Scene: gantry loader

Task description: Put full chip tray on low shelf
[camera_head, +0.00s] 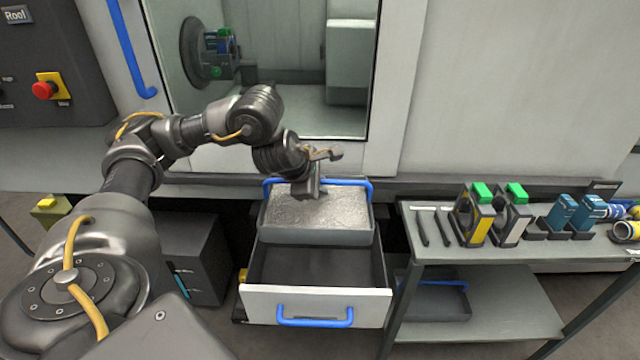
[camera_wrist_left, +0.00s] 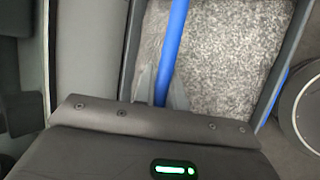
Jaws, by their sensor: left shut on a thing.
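The full chip tray (camera_head: 315,237) is a grey tray heaped with silvery chips, with blue handles at its back corners. It is at the back of the open drawer (camera_head: 316,302); I cannot tell whether it rests in it or hangs just above. My left gripper (camera_head: 308,192) reaches down at the tray's far edge. In the left wrist view my left gripper (camera_wrist_left: 163,92) is shut on the tray's blue handle (camera_wrist_left: 174,45), with chips (camera_wrist_left: 225,55) beside it. The low shelf (camera_head: 490,312) is under the side table at the right. My right gripper is out of view.
A dark empty-looking tray (camera_head: 438,298) with a blue handle stands at the low shelf's left; the shelf's middle and right are clear. The table top (camera_head: 455,252) above carries tools and several holders. A table leg (camera_head: 397,310) stands close to the drawer's right side.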

